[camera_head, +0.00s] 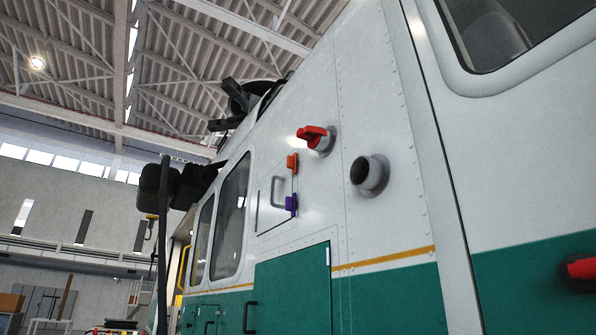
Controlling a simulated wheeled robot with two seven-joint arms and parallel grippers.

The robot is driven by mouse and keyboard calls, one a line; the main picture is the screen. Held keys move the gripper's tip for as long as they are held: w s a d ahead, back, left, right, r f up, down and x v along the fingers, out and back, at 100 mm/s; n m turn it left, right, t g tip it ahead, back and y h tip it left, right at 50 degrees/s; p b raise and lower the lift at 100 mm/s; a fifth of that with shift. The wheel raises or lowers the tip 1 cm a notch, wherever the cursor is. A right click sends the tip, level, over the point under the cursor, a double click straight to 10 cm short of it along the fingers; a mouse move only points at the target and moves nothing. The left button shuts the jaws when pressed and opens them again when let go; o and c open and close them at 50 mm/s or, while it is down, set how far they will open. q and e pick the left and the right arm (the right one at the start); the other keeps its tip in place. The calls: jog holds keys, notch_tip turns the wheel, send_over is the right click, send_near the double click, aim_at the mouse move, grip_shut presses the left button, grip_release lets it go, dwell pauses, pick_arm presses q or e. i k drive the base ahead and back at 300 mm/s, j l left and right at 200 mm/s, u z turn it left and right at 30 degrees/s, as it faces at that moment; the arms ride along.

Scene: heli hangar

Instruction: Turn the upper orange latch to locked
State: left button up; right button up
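The upper orange latch (292,163) sits at the upper right edge of a small white access panel (268,212) on the helicopter's side. It looks like a short block, roughly upright; its exact turn is too small to tell. A purple latch (291,204) sits below it at the same panel edge. A grey bar handle (275,191) is on the panel between them. The panel looks closed. Neither of my grippers can be made out in the head view, and nothing is seen touching the latches.
A grey pipe stub (368,175) protrudes further right. A green door (292,300) lies below. A red and black fitting (580,268) is at the right edge. Dark equipment (160,188) hangs at left.

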aim_at(292, 163)
jog(key=i+j+z, duration=0.45)
jog(key=j, duration=0.15)
jog(key=i+j+z, duration=0.2)
jog(key=j, duration=0.15)
jog(key=j+z, duration=0.2)
jog(key=j, duration=0.15)
jog(key=i+j+z, duration=0.25)
jog(key=j, duration=0.15)
jog(key=j+z, duration=0.2)
jog(key=j, duration=0.2)
